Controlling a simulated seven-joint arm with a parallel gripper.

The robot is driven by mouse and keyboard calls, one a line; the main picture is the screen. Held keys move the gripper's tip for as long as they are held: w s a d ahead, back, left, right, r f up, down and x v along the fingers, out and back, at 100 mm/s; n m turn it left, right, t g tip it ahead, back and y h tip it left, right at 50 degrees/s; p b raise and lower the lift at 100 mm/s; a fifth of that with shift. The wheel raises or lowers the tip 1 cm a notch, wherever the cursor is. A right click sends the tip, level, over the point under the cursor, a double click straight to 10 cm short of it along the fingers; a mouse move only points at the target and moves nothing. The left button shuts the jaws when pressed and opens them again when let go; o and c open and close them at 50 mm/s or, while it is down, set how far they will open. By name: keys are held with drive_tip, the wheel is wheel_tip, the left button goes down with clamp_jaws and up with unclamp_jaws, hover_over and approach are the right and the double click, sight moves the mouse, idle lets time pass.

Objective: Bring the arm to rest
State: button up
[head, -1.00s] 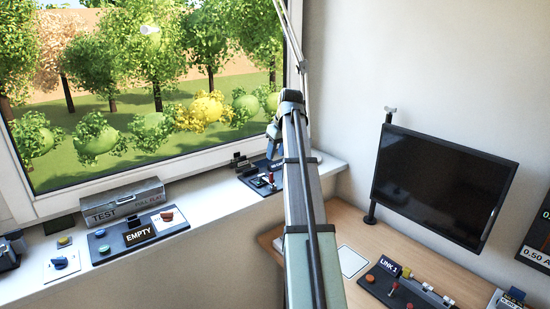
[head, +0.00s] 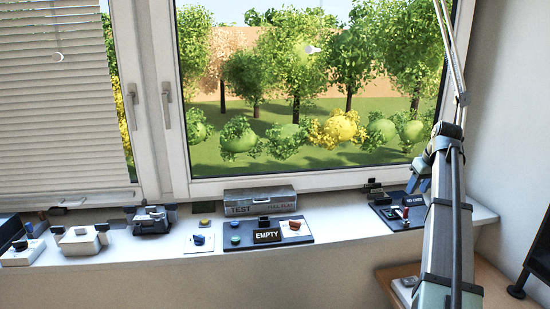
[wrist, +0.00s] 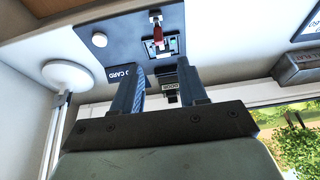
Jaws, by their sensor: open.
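My gripper (head: 416,182) is at the end of my arm at the right of the head view, above a dark board (head: 385,213) on the right end of the window sill. In the wrist view my gripper (wrist: 165,72) shows two dark fingers apart, with nothing between them. The same board (wrist: 115,35) lies beyond the fingertips, with a sign (wrist: 120,75) partly hidden by a finger and a red piece (wrist: 158,35) in a holder. A small dark labelled block (wrist: 170,90) shows between the fingers.
Along the sill (head: 345,222) stand a board with an EMPTY sign (head: 267,236), a grey TEST case (head: 260,202) and several small devices to the left. The window (head: 310,170) rises behind. A wooden desk (head: 400,272) is at lower right, with a dark screen's edge (head: 538,250).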

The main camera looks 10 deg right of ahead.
drive_tip(key=s+a+f+m+g+y, duration=0.1)
drive_tip(key=s+a+f+m+g, duration=0.15)
drive_tip(key=a+f, duration=0.7)
drive_tip(key=s+a+f+m+g, duration=0.1)
drive_tip(key=s+a+f, duration=0.2)
drive_tip(key=f, duration=1.4)
drive_tip(key=s+a+f+m+g+y, duration=0.1)
drive_tip(key=s+a+f, duration=0.2)
drive_tip(key=a+f, duration=0.7)
drive_tip(key=s+a+f+n+g, duration=0.1)
drive_tip(key=s+a+f, duration=0.35)
drive_tip(key=f, duration=0.45)
drive_tip(key=s+a+f+n+g, duration=0.15)
drive_tip(key=s+a+f, duration=0.35)
drive_tip(key=f, duration=0.5)
drive_tip(key=s+a+f+g, duration=0.1)
drive_tip(key=s+a+f, duration=0.2)
drive_tip(key=s, duration=0.6)
drive_tip(key=s+a+f+n+g+h, duration=0.1)
drive_tip(key=s+a+f, duration=0.2)
drive_tip(key=s+f, duration=0.3)
drive_tip(key=s+a+f+n+g+h, duration=0.1)
drive_tip(key=s+a+f, duration=0.2)
drive_tip(key=s, duration=0.9)
wheel_tip(320, 180, down, 2)
drive_tip(key=shift+s+a+f+g, duration=0.15)
drive_tip(key=shift+s+a+g, duration=0.15)
drive_tip(key=shift+s+a, duration=0.1)
